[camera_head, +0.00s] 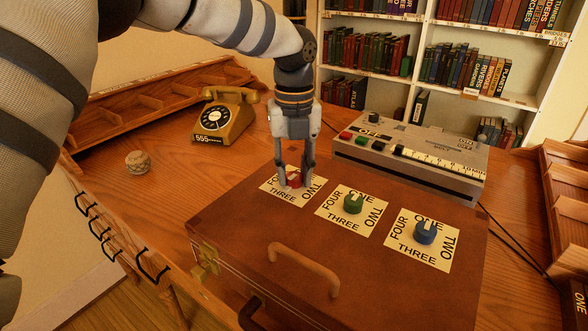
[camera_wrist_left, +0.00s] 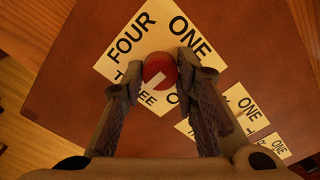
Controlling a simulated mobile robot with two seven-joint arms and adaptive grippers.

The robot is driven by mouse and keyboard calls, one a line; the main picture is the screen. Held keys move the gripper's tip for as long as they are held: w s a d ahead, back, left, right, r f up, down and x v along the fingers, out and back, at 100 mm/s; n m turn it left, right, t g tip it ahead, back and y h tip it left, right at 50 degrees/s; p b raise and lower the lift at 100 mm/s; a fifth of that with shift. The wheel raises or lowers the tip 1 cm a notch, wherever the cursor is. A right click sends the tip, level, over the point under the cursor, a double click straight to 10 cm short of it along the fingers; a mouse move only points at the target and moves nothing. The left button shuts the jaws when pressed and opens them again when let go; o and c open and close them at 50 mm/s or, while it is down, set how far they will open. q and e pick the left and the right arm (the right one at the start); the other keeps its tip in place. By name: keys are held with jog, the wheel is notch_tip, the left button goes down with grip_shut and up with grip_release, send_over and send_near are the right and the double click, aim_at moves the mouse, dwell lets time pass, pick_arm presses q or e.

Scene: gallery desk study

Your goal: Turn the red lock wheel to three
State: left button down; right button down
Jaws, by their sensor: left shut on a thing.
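The red lock wheel (camera_head: 294,180) sits on a pale card with the words FOUR, ONE, TWO and THREE, at the far left of the brown case lid (camera_head: 370,270). My left gripper (camera_head: 294,178) reaches down from above, its fingers shut on either side of the wheel. In the left wrist view, the red wheel (camera_wrist_left: 160,70) shows between the fingertips. Its white mark points down-left, on the side of the partly hidden word THREE. The gripper hides the word ONE in the head view. My right gripper is not in view.
A green wheel (camera_head: 353,204) and a blue wheel (camera_head: 425,232) sit on similar cards to the right, white marks towards ONE. A grey device (camera_head: 410,155) stands behind the case. A yellow telephone (camera_head: 225,116) and a small ball (camera_head: 138,163) are at the left. A brown handle (camera_head: 303,268) rises from the lid.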

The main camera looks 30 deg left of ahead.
aim_at(294, 175)
pick_arm(q)
jog(key=c, duration=1.2)
grip_release()
jog(key=shift+c, duration=0.2)
notch_tip(294, 175, up, 12)
